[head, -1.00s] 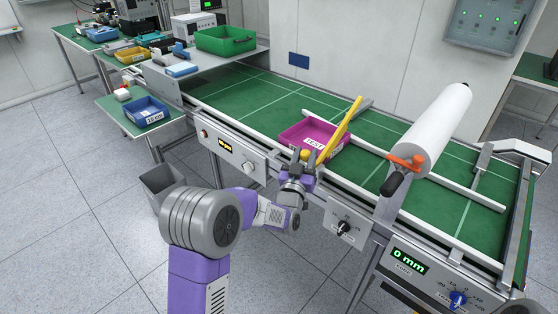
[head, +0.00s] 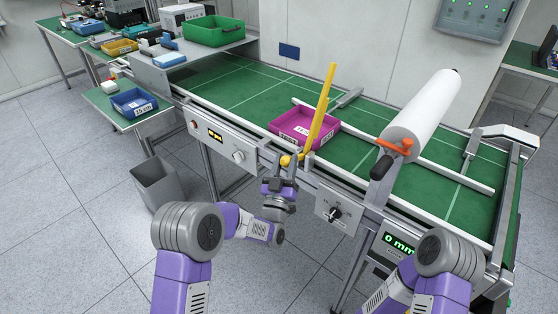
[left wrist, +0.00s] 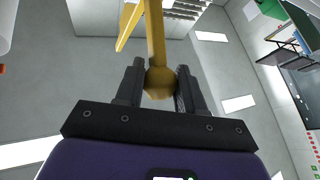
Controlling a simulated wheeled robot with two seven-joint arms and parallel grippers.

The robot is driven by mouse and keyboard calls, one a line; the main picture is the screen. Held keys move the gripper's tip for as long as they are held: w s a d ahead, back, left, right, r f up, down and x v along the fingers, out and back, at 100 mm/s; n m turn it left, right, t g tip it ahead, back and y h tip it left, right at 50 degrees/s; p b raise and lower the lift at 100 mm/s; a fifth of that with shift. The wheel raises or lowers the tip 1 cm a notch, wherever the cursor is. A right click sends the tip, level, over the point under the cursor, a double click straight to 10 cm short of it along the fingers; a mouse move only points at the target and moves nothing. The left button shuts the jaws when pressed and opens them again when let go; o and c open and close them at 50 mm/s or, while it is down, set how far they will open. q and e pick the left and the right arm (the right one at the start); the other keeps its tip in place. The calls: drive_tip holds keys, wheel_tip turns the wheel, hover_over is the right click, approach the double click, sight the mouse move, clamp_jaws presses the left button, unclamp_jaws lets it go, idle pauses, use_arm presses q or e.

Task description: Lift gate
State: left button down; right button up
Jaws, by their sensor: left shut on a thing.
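The gate is a yellow bar (head: 321,108) above the green conveyor, rising steeply from the front rail. It stands tilted a little to the right in the head view. Its round yellow knob (head: 285,160) is at the front edge. My left gripper (head: 287,168) is shut on this knob; the left wrist view shows the knob (left wrist: 158,83) between the two black fingers, with the yellow bar (left wrist: 155,35) running on beyond it. My right gripper is out of view.
A white roller (head: 422,115) with an orange clamp (head: 394,147) crosses the conveyor to the right of the gate. A grey waste bin (head: 157,183) stands on the floor at left.

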use_arm(q)
drive_tip(key=shift+a+f, duration=0.1)
drive_tip(key=shift+f, duration=0.45)
drive_tip(key=c, duration=1.1)
unclamp_jaws()
drive_tip(key=o, duration=0.4)
drive_tip(key=shift+w, duration=0.2)
drive_tip(key=shift+c, duration=0.2)
drive_tip(key=shift+s+r, duration=0.1)
drive_tip(key=shift+r, duration=0.1)
drive_tip(key=v, duration=0.7)
drive_tip(key=shift+s+f+p, duration=0.2)
drive_tip(key=shift+s+p, duration=0.05)
drive_tip(key=shift+p, duration=0.15)
